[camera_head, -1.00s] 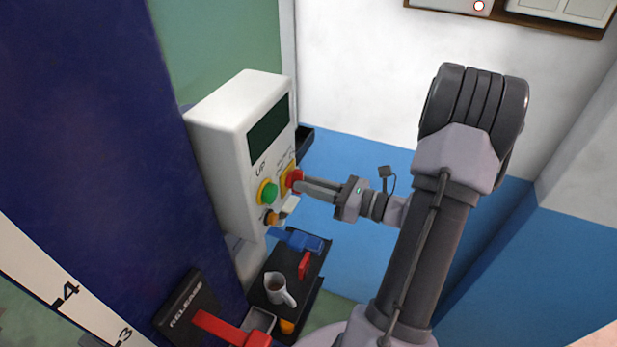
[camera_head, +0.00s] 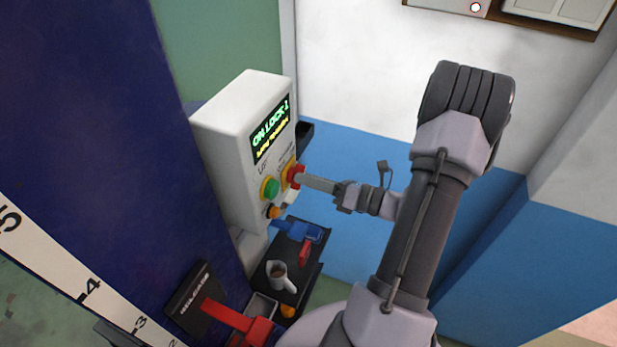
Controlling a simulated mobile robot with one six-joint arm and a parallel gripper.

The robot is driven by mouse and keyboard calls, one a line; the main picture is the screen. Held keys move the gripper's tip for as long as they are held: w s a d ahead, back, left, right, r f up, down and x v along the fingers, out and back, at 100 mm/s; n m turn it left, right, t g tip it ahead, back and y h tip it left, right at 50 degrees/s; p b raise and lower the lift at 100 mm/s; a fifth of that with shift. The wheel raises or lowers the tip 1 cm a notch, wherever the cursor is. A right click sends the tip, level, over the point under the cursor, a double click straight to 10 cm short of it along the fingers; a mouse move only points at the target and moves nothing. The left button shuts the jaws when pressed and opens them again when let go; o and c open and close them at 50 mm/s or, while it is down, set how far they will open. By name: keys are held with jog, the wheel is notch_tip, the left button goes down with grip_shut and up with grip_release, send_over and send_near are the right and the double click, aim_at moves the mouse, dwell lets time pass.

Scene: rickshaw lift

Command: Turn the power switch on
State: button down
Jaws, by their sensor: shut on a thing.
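The white control box (camera_head: 222,140) is on the dark blue column at the left centre. Its display (camera_head: 270,130) is lit with green and yellow text that seems to read "ON LOCK 1". A green button (camera_head: 270,188), a small orange-brown knob (camera_head: 273,212) and a red knob (camera_head: 294,175) on a yellow plate are on its front. My gripper (camera_head: 303,179) is shut on the red knob, reaching it from the right. The fingers hide part of the knob. I cannot tell which control is the power switch.
Below the box, a dark shelf (camera_head: 308,265) holds a blue tool (camera_head: 300,231), a red object (camera_head: 305,252) and a mug (camera_head: 278,275). A red lever (camera_head: 235,321) sticks out beside a black "RELEASE" plate (camera_head: 190,298).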

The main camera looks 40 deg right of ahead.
dwell(0.3)
jog(key=c, duration=1.4)
grip_release()
jog(key=b+v, duration=0.1)
jog(key=v, duration=1.6)
jog(key=shift+s, duration=0.25)
